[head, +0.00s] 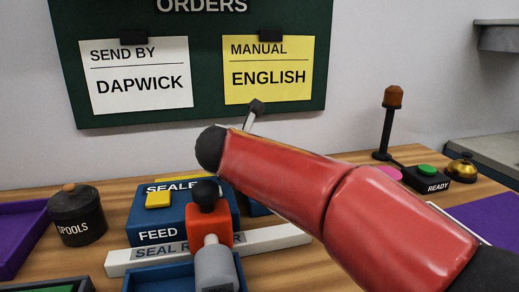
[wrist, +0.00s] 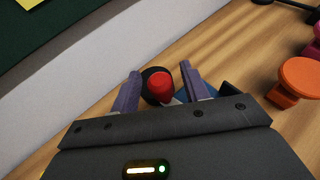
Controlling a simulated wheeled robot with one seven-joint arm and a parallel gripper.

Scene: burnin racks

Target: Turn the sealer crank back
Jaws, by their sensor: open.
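The blue sealer (head: 150,213) stands on the wooden table in the head view, with a yellow button on top. Behind it, a pale metal rod with a dark knob (head: 257,107) rises past my red arm; it looks like the crank, but its base is hidden. In the wrist view my gripper (wrist: 158,80) is open, a finger on each side of a dark round part with a red top (wrist: 161,87). I cannot tell whether the fingers touch it, or whether it is the crank's knob. My gripper is hidden in the head view.
An orange-red lever (head: 207,230) with a black knob stands at the sealer's front, by a pale seal roller bar (head: 280,238). A spools pot (head: 76,216) is at left. A lamp post (head: 386,125), ready button (head: 426,170) and bell (head: 462,168) are at right.

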